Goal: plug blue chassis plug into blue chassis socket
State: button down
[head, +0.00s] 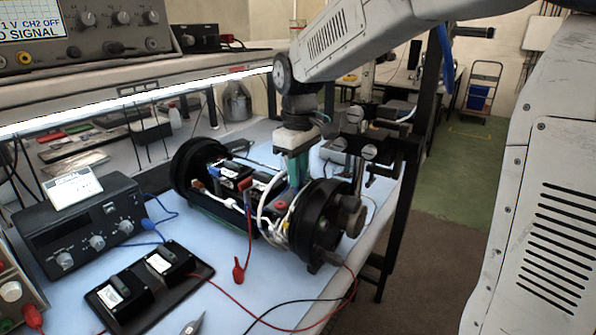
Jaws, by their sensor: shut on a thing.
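My gripper (294,186) points down into the right half of an open cylinder chassis (215,208) lying on the bench. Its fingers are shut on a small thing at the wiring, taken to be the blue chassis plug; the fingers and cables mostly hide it. A blue part (231,169) shows in the middle of the chassis, left of my gripper; I cannot tell whether it is the blue chassis socket. White cables (265,200) loop beside the fingers. A red round part (281,206) sits just below and left of them.
Black end rings (320,222) close off the chassis, the near one beside my gripper. A metal stand with clamps (362,150) rises close on the right. A red clip lead (239,270), a black tray with two modules (140,285) and a bench instrument (85,228) lie left and in front.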

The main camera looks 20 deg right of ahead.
jog(key=shift+f, duration=0.35)
jog(key=c, duration=1.2)
grip_release()
jog(key=shift+r, duration=0.1)
notch_tip(320, 180, up, 8)
jog(key=shift+f, duration=0.25)
jog(key=shift+r, duration=0.1)
